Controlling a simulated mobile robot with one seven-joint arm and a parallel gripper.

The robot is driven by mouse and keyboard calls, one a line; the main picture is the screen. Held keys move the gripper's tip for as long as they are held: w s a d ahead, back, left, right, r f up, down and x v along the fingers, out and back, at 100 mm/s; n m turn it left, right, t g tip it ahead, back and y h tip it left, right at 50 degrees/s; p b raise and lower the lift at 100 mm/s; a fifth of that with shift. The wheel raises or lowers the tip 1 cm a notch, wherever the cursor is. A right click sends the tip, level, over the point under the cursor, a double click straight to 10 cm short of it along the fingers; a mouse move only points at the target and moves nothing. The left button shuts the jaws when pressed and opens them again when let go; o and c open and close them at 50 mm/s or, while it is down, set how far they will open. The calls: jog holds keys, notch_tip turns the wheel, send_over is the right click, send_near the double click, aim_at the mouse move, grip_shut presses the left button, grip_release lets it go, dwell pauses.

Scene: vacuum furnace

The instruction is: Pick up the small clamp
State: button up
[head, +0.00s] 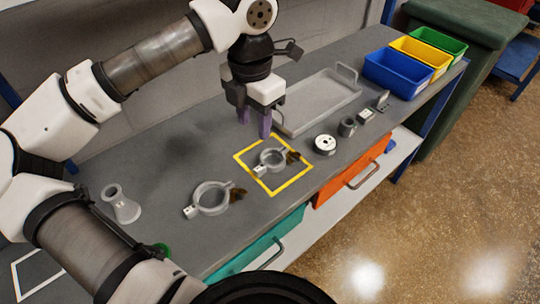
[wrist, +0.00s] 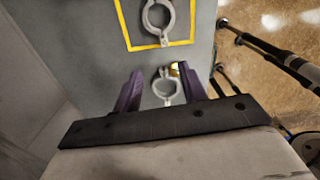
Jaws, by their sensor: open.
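The small clamp (head: 262,160) is a grey ring with a pale block on its left end and a brown handle on its right. It lies flat inside the yellow square outline (head: 238,156) on the grey bench. In the wrist view the small clamp (wrist: 146,17) shows at the top edge, partly cut off. My gripper (head: 254,126) is open and empty, above the bench close to the square's back left side, apart from the clamp. In the wrist view my gripper (wrist: 158,72) has its purple fingers spread, with the larger clamp (wrist: 157,91) seen between them, farther off.
The larger clamp (head: 197,192) lies left of the square. A pale flask-shaped part (head: 124,208) stands farther left. A grey tray (head: 312,112) is behind; a round disc (head: 325,144) and small parts lie right. Blue (head: 393,76), yellow and green bins stand at the far right.

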jog(key=p, duration=0.1)
send_over(260, 167)
jog(key=f, duration=0.8)
jog(key=shift+a, duration=0.3)
jog(key=shift+s+d+f+p, duration=0.1)
jog(key=shift+d+f+p, duration=0.05)
jog(key=shift+f+p, duration=0.4)
jog(key=shift+d+f+p, duration=0.15)
jog(key=shift+f+p, duration=0.6)
jog(key=shift+f, duration=1.35)
jog(key=shift+c, duration=0.3)
grip_shut()
